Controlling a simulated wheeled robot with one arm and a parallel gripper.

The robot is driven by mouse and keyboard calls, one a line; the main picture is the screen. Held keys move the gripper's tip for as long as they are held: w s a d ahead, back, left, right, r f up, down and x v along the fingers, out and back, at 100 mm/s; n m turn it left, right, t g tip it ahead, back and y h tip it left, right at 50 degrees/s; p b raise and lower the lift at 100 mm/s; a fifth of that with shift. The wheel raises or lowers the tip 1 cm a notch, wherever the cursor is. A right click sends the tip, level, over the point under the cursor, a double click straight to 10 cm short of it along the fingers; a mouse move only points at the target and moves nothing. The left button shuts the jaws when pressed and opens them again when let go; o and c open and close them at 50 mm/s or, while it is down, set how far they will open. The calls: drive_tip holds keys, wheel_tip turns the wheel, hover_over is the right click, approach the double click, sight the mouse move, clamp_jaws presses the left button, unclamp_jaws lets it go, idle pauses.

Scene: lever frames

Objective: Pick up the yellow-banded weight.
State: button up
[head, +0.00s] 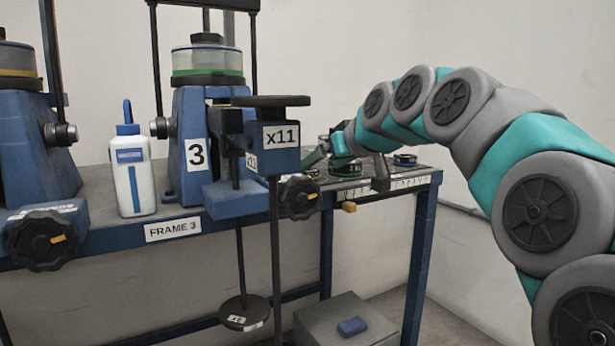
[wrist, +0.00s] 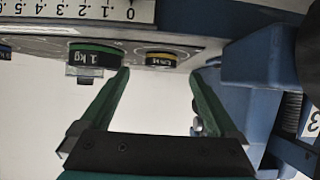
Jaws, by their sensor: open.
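The yellow-banded weight (wrist: 160,57) is a small dark disc with a yellow band, on the bench top in the wrist view. It lies ahead of the gap between my fingertips, and I see no contact. My gripper (wrist: 160,76) is open and empty, one green finger on either side of the gap. In the head view my gripper (head: 326,155) is low over the right part of the bench, and I cannot make out the yellow band there. The green-banded 1 kg weight (wrist: 92,57) is just left of my left finger's tip in the wrist view.
A blue-banded weight (head: 405,160) sits near the bench's right end. A numbered scale (wrist: 75,11) runs beside the weights. Blue frame parts (wrist: 250,75) stand close to my right finger. Frame 3 (head: 197,140) and a white bottle (head: 132,172) stand farther left.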

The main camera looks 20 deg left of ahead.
sight(311, 171)
drive_tip(key=shift+r+x, duration=0.2)
drive_tip(key=shift+x, duration=2.5)
drive_tip(key=shift+a, duration=0.1)
drive_tip(key=c, duration=1.4)
drive_tip(key=shift+r, duration=0.2)
drive_tip(key=shift+c, duration=0.2)
wheel_tip(311, 171, up, 8)
drive_tip(key=shift+w+r+p, duration=0.1)
drive_tip(key=shift+p, duration=0.75)
drive_tip(key=shift+r+p, duration=1.9)
drive_tip(key=shift+r, duration=0.35)
